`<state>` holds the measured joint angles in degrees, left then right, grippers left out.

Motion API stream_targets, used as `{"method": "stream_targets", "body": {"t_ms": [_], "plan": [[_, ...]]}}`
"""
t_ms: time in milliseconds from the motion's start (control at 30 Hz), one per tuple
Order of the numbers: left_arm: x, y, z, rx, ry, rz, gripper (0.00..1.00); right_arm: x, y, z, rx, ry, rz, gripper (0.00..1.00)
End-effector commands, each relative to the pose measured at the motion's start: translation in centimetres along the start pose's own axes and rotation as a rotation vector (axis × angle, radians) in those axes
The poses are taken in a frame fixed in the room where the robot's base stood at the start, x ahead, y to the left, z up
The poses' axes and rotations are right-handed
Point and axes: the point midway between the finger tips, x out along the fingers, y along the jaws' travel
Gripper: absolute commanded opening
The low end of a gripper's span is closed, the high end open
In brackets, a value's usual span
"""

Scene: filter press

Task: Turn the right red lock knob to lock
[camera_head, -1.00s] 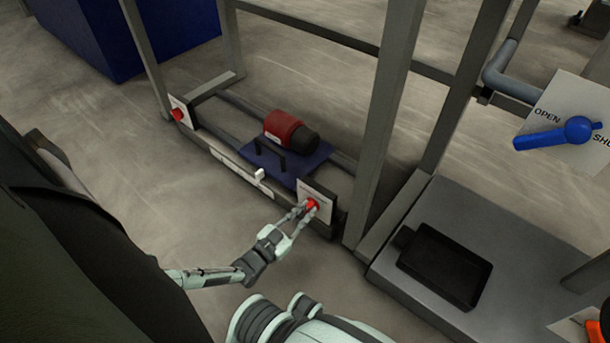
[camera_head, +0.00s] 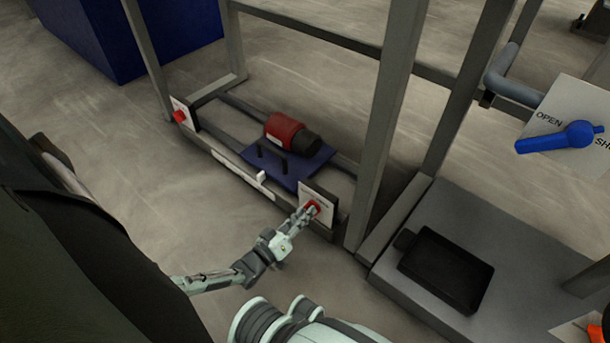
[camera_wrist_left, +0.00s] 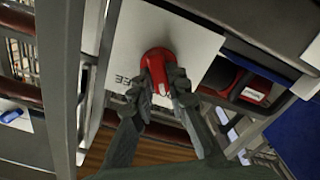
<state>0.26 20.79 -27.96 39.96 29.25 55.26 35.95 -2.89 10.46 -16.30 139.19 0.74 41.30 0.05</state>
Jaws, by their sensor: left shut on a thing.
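The right red lock knob (camera_head: 312,207) sits on a white label plate (camera_head: 318,194) at the near right end of the low rail. My left gripper (camera_head: 306,212) is shut on this knob, its fingers at the plate. In the left wrist view the knob (camera_wrist_left: 154,66) shows between the two fingers (camera_wrist_left: 160,85), with letters "EE" readable on the plate beside it. The other red knob (camera_head: 180,116) is on its own plate at the rail's left end. My right gripper cannot be made out.
A red and black cylindrical unit (camera_head: 290,134) sits on a blue plate (camera_head: 305,173) between the rails. Grey frame posts (camera_head: 387,120) rise beside the right knob. A black tray (camera_head: 445,268) lies on a grey platform. A blue valve handle (camera_head: 555,138) is at the right.

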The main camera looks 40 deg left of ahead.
Motion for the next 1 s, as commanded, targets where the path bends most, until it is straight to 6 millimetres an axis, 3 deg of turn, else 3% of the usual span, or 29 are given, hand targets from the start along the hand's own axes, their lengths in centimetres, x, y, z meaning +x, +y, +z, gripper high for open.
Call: {"method": "stream_targets", "body": {"t_ms": [600,633,767,1000], "plan": [[-0.05,-0.07,0.04,-0.044,-0.001,-0.001,0.00,0.00,0.01,0.00,0.000,0.000,0.000,0.38],[-0.05,-0.06,0.04,-0.044,-0.001,-0.001,0.18,-0.01,0.01,0.00,0.000,0.000,0.000,0.38],[-0.04,-0.05,0.04,-0.043,-0.001,-0.001,0.34,-0.01,0.01,0.00,0.000,0.000,0.000,0.38],[-0.02,-0.03,0.02,-0.042,0.000,0.000,0.36,0.00,0.01,-0.01,0.000,0.000,0.001,0.38]]}}
